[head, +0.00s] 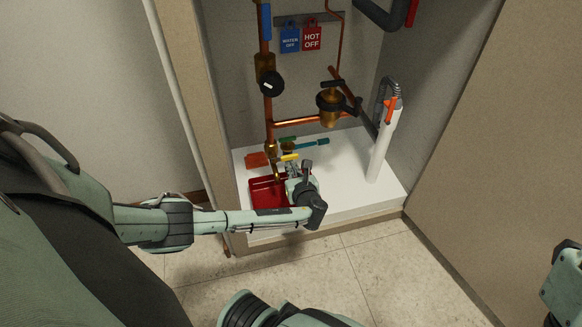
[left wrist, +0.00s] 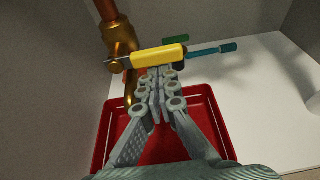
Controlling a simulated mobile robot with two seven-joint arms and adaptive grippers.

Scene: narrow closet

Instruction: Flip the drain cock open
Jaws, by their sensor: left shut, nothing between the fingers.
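The drain cock is a brass valve (left wrist: 122,48) low on the copper pipe, with a yellow lever (left wrist: 160,56). In the left wrist view the lever points right from the valve, nearly level. In the head view the yellow lever (head: 289,157) shows just beyond my left gripper (head: 292,170). My left gripper, also in the left wrist view (left wrist: 158,76), is shut and empty. Its fingertips are right at the lever's near side; I cannot tell whether they touch. A brass spout (left wrist: 130,90) drops below the valve. My right gripper does not show.
A red tray (head: 262,190) sits under the valve on a white shelf floor (head: 345,185). A teal-handled tool (head: 311,143) lies behind the lever. A white standpipe (head: 384,145) stands at the right. Closet walls close in on both sides.

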